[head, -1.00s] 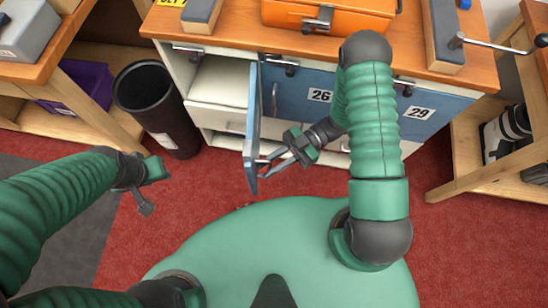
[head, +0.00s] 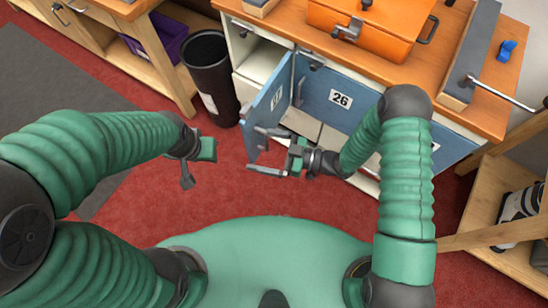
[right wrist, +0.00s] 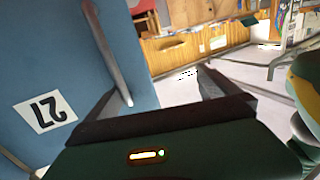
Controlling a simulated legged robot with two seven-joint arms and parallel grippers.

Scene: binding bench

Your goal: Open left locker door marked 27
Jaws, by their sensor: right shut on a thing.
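The blue locker door marked 27 (head: 268,115) stands swung out from the left locker, hinged on the right side of its opening. Its number also shows on the door in the right wrist view (right wrist: 45,112), upside down. A metal bar handle (right wrist: 106,50) runs along the door near its free edge. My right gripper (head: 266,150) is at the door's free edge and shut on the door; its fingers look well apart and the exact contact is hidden. My left gripper (head: 193,165) is away from the door, above the red floor; its jaw opening is unclear.
The locker door marked 26 (head: 340,98) is closed, beside the open one. A black bin (head: 212,85) stands on the left, near the open door. An orange case (head: 370,30) sits on the bench top. Red floor in front of the lockers is clear.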

